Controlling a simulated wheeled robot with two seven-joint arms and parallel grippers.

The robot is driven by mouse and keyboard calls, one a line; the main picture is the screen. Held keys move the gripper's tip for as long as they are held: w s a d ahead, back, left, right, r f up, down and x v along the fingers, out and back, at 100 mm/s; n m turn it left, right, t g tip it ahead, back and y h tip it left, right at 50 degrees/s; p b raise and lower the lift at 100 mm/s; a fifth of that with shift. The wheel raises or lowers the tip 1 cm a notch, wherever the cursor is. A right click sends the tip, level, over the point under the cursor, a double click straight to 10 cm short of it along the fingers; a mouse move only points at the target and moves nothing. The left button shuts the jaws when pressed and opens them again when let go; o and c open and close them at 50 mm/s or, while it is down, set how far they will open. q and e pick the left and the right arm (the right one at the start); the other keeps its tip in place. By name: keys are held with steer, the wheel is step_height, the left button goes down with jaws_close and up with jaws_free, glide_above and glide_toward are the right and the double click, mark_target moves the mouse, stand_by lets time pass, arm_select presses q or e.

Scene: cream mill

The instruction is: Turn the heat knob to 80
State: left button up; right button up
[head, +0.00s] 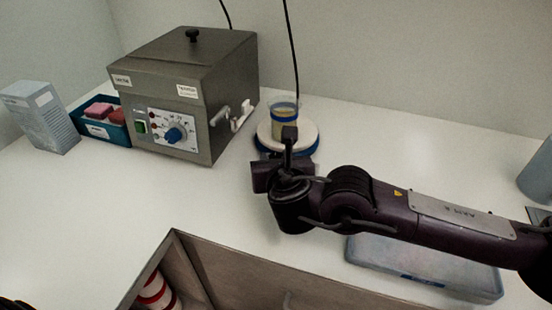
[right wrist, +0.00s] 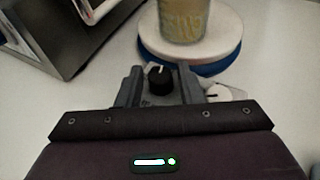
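A hotplate (head: 308,140) with a round white top and blue body stands right of the grey metal box, and a beaker of yellowish liquid (head: 284,110) sits on it. In the right wrist view, a black knob (right wrist: 159,79) with a pale pointer mark shows at the hotplate's front. My right gripper (head: 289,138) points at the front of the hotplate and hides its knobs in the head view. In the right wrist view its two fingers (right wrist: 160,84) stand apart on either side of the black knob, with small gaps. Its scale cannot be read.
The grey metal box (head: 190,70) has a blue dial (head: 174,135). A blue bin (head: 103,130) and a carton (head: 40,118) stand at left. A white knob (right wrist: 217,92) is right of the fingers. A lidded tray (head: 425,267) lies under my right arm. The counter's left middle is clear.

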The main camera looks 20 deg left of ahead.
steer(key=c, duration=0.7)
steer(key=shift+a+m+h, duration=0.15)
steer(key=shift+m+h, duration=0.25)
steer(key=shift+s+r+m+t+h+p, duration=0.1)
steer(key=shift+m+t+h+p, duration=0.2)
steer(key=shift+m+t+h, duration=0.1)
steer(key=shift+m+h, duration=0.5)
steer(key=shift+h, duration=0.1)
arm_select(q)
steer(key=shift+s+a+r, duration=0.15)
steer(key=shift+s+a, duration=0.05)
steer(key=shift+s, duration=0.85)
steer(key=shift+w, duration=0.1)
arm_select(e)
steer(key=o, duration=0.6)
steer(key=shift+c, duration=0.2)
arm_select(q)
steer(key=shift+w, duration=0.3)
arm_select(e)
steer(key=shift+o, duration=0.7)
